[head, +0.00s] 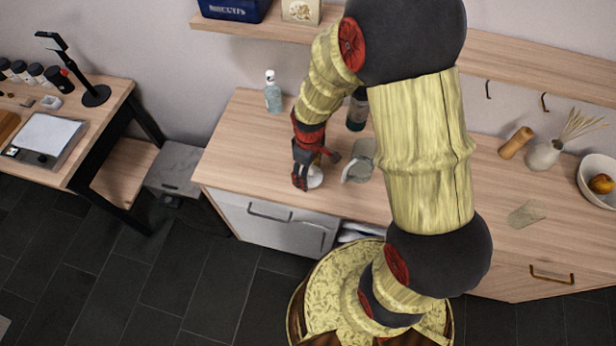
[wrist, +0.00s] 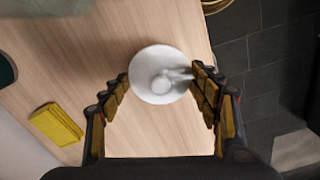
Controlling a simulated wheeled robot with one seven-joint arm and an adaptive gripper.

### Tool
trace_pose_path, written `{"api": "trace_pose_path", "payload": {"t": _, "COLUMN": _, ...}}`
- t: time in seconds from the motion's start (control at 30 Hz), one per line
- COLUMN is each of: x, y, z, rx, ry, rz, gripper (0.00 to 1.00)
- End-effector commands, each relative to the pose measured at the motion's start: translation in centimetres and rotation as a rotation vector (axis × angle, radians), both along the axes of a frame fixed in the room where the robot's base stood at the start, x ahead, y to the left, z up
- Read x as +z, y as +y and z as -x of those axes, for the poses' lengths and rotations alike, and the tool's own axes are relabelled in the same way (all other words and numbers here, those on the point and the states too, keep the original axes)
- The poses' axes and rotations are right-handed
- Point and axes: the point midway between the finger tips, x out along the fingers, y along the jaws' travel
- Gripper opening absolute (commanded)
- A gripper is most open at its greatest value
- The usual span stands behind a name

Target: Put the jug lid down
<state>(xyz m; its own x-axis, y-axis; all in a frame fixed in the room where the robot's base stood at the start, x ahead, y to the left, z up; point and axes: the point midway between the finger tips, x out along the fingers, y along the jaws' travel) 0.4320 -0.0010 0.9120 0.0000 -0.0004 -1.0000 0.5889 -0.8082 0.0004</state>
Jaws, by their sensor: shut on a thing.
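The jug lid is a round white disc with a small knob on top, in the wrist view (wrist: 150,90) between the fingertips of my gripper (wrist: 162,77). My gripper is shut on it. In the head view the lid (head: 315,181) shows as a white patch under my gripper (head: 311,172), low over the counter. I cannot tell whether it touches the wood. The glass jug (head: 359,166) stands on the counter just right of my gripper, partly behind my arm.
The wooden counter (head: 245,150) is clear left of my gripper. A clear bottle (head: 272,95) and a dark bottle (head: 356,112) stand towards the wall. The counter's front edge is close to the lid.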

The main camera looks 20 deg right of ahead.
Motion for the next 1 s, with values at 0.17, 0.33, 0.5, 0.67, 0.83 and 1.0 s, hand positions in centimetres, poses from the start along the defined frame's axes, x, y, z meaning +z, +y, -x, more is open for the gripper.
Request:
{"api": "trace_pose_path", "payload": {"t": 0.17, "x": -1.8, "y": 0.2, "z": -0.4, "rx": 0.000, "ry": 0.004, "rz": 0.000, "gripper": 0.45}}
{"api": "trace_pose_path", "payload": {"t": 0.33, "x": -3.7, "y": 0.2, "z": -0.4, "rx": 0.000, "ry": 0.002, "rz": 0.000, "gripper": 0.45}}
{"api": "trace_pose_path", "payload": {"t": 0.5, "x": -3.6, "y": 0.2, "z": -0.4, "rx": 0.000, "ry": 0.000, "rz": 0.000, "gripper": 0.45}}
{"api": "trace_pose_path", "payload": {"t": 0.67, "x": -3.9, "y": 0.1, "z": -0.4, "rx": 0.000, "ry": 0.000, "rz": 0.000, "gripper": 0.45}}
{"api": "trace_pose_path", "payload": {"t": 0.83, "x": -3.9, "y": 0.2, "z": -0.4, "rx": 0.000, "ry": 0.000, "rz": 0.000, "gripper": 0.69}}
{"api": "trace_pose_path", "payload": {"t": 1.0, "x": -3.9, "y": 0.2, "z": -0.4, "rx": 0.000, "ry": 0.000, "rz": 0.000, "gripper": 0.79}}
